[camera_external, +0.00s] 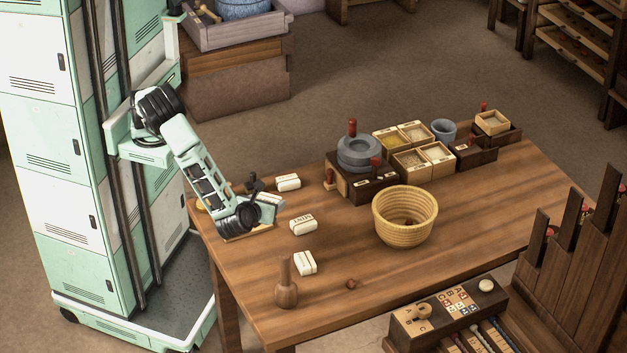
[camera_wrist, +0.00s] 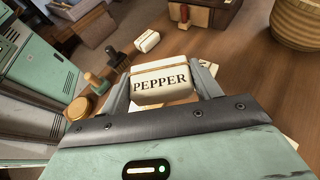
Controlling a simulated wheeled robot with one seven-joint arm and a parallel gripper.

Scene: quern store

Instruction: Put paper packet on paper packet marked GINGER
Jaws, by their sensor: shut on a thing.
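My gripper (camera_external: 262,205) is low over the table's left end. In the wrist view my gripper (camera_wrist: 165,88) is shut on a white paper packet marked PEPPER (camera_wrist: 162,82), with a tan band along its top. The held packet (camera_external: 271,198) is partly hidden in the external view. Three other white packets lie apart on the table: one at the back (camera_external: 288,182), also in the wrist view (camera_wrist: 147,41), a lettered one in the middle (camera_external: 303,225), and one nearer the front (camera_external: 305,263). I cannot read GINGER on any of them.
A straw basket (camera_external: 405,230) stands mid-table, with a quern (camera_external: 358,152) and spice boxes (camera_external: 410,160) behind. A wooden bottle-shaped object (camera_external: 286,285) and a small brown lump (camera_external: 351,284) are near the front.

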